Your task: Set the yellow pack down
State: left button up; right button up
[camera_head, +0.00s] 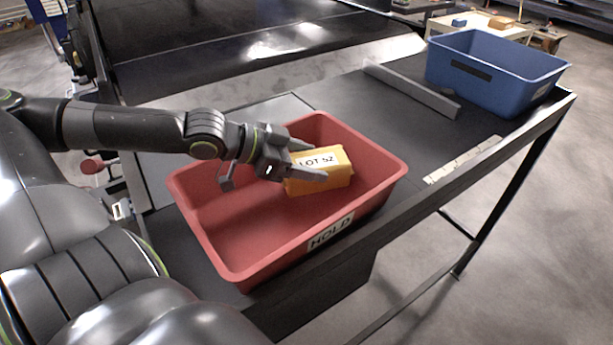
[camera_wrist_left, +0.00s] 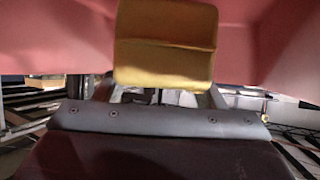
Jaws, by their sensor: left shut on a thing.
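The yellow pack (camera_head: 322,179), with a white label reading "LOT 52", is inside the red bin marked "HOLD" (camera_head: 225,262) in the head view. My left gripper (camera_head: 308,162) is shut on the pack, with its fingers along the pack's sides. The pack is near the bin's right end; whether it touches the floor of the bin I cannot tell. In the left wrist view the yellow pack (camera_wrist_left: 165,45) is between the fingers, with the red bin's wall (camera_wrist_left: 60,35) behind it. My right gripper is not in view.
A blue bin (camera_head: 490,85) stands at the far right end of the dark table (camera_head: 350,105). A low grey rail (camera_head: 412,90) lies between the bins. A light strip (camera_head: 462,160) runs along the table's front edge. A dark conveyor (camera_head: 240,40) is behind.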

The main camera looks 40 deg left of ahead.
pick_arm(q)
notch_tip(320, 180, down, 2)
jog(key=shift+f+b, duration=0.25)
jog(key=shift+b, duration=0.4)
jog(key=shift+f, duration=0.3)
jog(key=shift+f+b, duration=0.2)
jog(key=shift+b, duration=0.1)
jog(key=o, duration=1.3)
